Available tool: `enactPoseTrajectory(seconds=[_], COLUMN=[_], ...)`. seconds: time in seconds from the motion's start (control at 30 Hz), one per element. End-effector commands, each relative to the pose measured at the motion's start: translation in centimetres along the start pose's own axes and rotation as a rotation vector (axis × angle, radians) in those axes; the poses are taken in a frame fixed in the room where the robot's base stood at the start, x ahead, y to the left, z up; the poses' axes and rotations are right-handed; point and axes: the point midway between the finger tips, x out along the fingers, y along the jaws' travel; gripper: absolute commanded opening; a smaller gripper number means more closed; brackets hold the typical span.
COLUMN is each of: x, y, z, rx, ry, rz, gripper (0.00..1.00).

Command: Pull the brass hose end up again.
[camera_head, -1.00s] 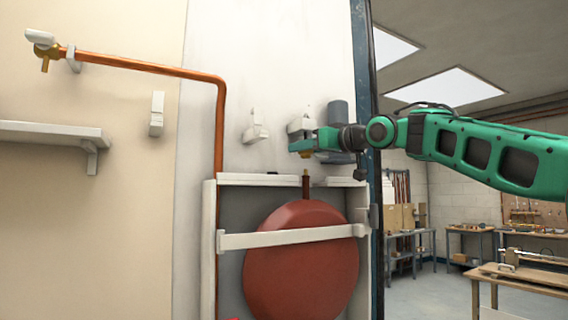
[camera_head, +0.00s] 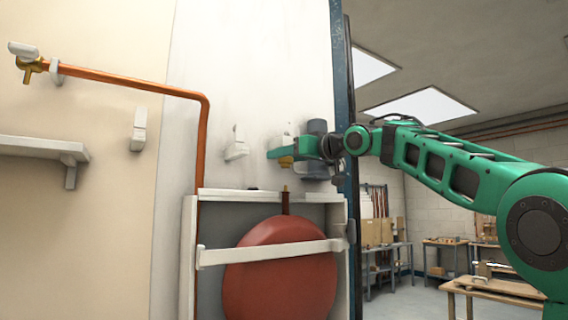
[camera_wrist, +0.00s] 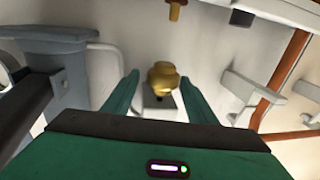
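The brass hose end (camera_wrist: 163,76) sits between the two fingers of my gripper (camera_wrist: 160,78) in the wrist view. A narrow gap seems to show on its left side; whether the fingers touch it is unclear. In the head view the brass piece (camera_head: 286,163) shows just under the fingers of my gripper (camera_head: 277,154). It is above and apart from the upright stub (camera_head: 285,201) on top of the red round vessel (camera_head: 280,270). The stub (camera_wrist: 175,10) also shows at the top of the wrist view. My gripper hides part of the hose end in the head view.
White wall clips (camera_head: 236,149) and a copper pipe (camera_head: 202,140) are to the left. A white strap (camera_head: 255,252) crosses the vessel inside its white frame. A blue post (camera_head: 343,100) edges the booth.

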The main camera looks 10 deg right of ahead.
Motion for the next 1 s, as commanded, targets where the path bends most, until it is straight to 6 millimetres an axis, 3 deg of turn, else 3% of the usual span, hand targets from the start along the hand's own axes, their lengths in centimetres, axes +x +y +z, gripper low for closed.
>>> enactPoseTrajectory(seconds=[0.23, 0.7, 1.0], x=[-1.5, -9.4, -10.7], y=[0.1, 0.1, 0.1], z=[0.0, 0.0, 0.1], rx=[-0.001, 0.0, 0.001], ry=[-0.001, 0.0, -0.001], rz=[0.002, 0.002, 0.0], gripper=[0.52, 0.52, 0.52])
